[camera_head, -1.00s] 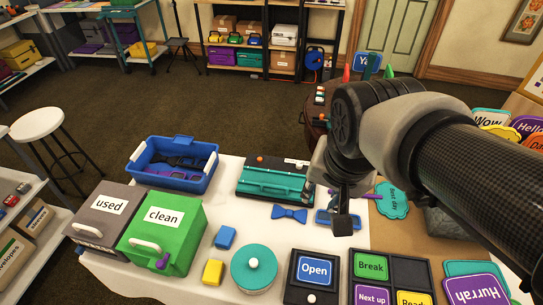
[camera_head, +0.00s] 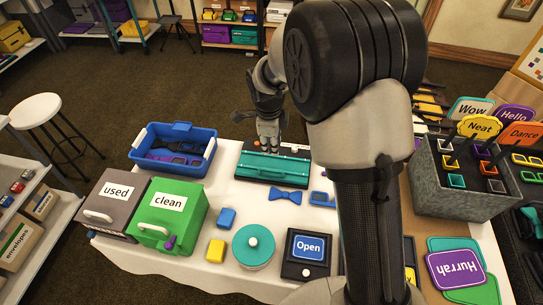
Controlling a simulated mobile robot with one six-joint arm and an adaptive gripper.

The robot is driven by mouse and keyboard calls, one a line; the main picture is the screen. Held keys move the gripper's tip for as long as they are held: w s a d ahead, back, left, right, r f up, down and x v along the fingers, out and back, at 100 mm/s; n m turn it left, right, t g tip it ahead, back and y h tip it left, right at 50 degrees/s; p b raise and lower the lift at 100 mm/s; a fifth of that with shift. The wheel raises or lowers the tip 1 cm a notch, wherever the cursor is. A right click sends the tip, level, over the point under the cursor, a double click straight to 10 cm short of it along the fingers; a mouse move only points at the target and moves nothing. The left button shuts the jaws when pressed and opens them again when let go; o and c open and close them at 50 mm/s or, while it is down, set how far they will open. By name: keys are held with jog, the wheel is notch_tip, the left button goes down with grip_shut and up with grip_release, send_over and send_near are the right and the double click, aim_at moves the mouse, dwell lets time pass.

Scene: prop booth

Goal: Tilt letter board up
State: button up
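A teal panel with a long ridge lies flat on a black base (camera_head: 242,151) at the far middle of the white table; I take this teal panel (camera_head: 262,169) for the letter board. My gripper (camera_head: 268,142) points down at the panel's far side, over the back strip. Its fingers look close together, but whether they are shut or touch anything is unclear. A black board with a blue "Open" sign (camera_head: 309,247) lies at the front of the table.
A blue bin (camera_head: 187,137), grey "used" box (camera_head: 116,190) and green "clean" box (camera_head: 170,200) stand left. A blue bow tie (camera_head: 285,196), teal round container (camera_head: 253,247) and small blocks lie in front. A grey sign holder (camera_head: 455,197) stands right. My arm hides the middle right.

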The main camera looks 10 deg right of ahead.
aim_at(273, 170)
jog(key=w+f+b, duration=0.1)
jog(key=f, duration=0.4)
jog(key=w+f+b, duration=0.1)
jog(key=f+b, duration=0.1)
jog(key=f, duration=0.4)
jog(key=w+d+f+b, duration=0.1)
jog(key=f, duration=0.5)
jog(key=shift+w, duration=0.15)
jog(key=shift+c, duration=0.5)
grip_shut()
